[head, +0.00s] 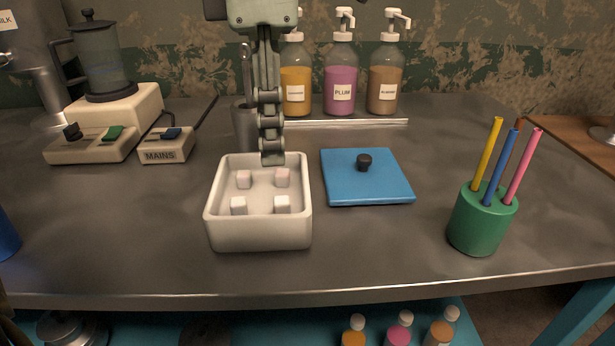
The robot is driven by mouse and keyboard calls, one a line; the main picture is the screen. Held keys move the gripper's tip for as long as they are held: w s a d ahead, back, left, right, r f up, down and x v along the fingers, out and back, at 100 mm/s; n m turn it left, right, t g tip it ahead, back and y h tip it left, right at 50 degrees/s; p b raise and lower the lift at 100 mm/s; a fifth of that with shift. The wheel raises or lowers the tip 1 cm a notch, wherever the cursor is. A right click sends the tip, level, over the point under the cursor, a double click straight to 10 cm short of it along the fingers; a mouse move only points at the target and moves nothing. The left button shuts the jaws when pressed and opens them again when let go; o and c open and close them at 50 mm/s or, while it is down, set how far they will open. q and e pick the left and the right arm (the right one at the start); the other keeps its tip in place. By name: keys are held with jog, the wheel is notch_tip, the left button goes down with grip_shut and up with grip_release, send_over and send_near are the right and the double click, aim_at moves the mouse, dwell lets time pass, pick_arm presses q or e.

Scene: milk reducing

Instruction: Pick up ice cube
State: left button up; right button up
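Several small pale ice cubes lie apart in a white square box with an open top. The back right cube (282,177) has a pinkish tint; the others are the back left cube (243,179), front left cube (238,205) and front right cube (282,204). The white box (260,235) stands on the metal table. My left gripper (272,158) points down at the box's back rim, just behind the back right cube in the picture. It is seen edge-on, so its finger gap is hidden. No cube shows in it. My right gripper is out of view.
A blue lid (367,190) with a black knob lies right of the box. A green cup (482,222) of straws stands at the right. Syrup bottles (340,80) stand behind, a blender (105,95) and MAINS switch (167,145) at back left. The table's front left is mostly clear.

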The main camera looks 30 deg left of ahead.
aim_at(282, 199)
pick_arm(q)
jog(key=f, duration=0.7)
jog(key=shift+w+d+f, duration=0.15)
jog(key=shift+d+f, duration=0.1)
jog(key=shift+f, duration=0.15)
jog(key=c, duration=0.4)
jog(key=shift+o, duration=0.2)
